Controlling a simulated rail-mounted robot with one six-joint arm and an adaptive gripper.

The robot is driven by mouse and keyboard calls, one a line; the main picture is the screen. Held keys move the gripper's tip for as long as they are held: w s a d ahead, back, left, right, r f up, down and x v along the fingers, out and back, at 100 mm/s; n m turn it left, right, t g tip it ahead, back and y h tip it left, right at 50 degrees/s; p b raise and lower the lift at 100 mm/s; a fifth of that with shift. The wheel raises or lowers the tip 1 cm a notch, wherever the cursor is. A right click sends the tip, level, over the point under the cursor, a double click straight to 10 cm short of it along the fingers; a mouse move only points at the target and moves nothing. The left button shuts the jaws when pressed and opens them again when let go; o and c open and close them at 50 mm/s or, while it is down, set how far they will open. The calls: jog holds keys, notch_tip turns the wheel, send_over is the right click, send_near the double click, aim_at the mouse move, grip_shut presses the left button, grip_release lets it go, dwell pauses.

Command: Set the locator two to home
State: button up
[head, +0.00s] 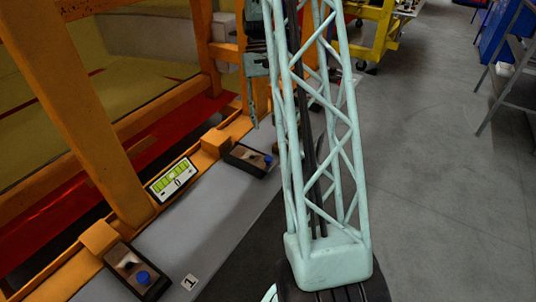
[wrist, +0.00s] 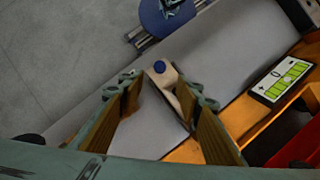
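Two locators, black boxes with a blue knob each, sit along the orange frame's grey ledge. The near one (head: 137,270) is beside a "1" label. The farther one, apparently locator two (head: 247,160), has its blue knob (head: 268,160) at the right end; no label is readable there. My gripper (head: 252,112) hangs above and beyond the farther locator, partly hidden by my lattice mast. In the wrist view my gripper (wrist: 160,88) is open and empty, with brown pads apart. A locator's blue knob (wrist: 160,66) shows just past and between the fingertips; the fingers partly hide its box.
A yellow cart (head: 370,35) and shelving (head: 510,60) stand farther back. The grey floor at right is open.

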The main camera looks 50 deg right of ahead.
aim_at(268, 157)
jog(key=shift+f, duration=0.1)
jog(key=shift+x, duration=6.8)
jog(key=shift+s+a, duration=0.1)
jog(key=shift+c, duration=0.3)
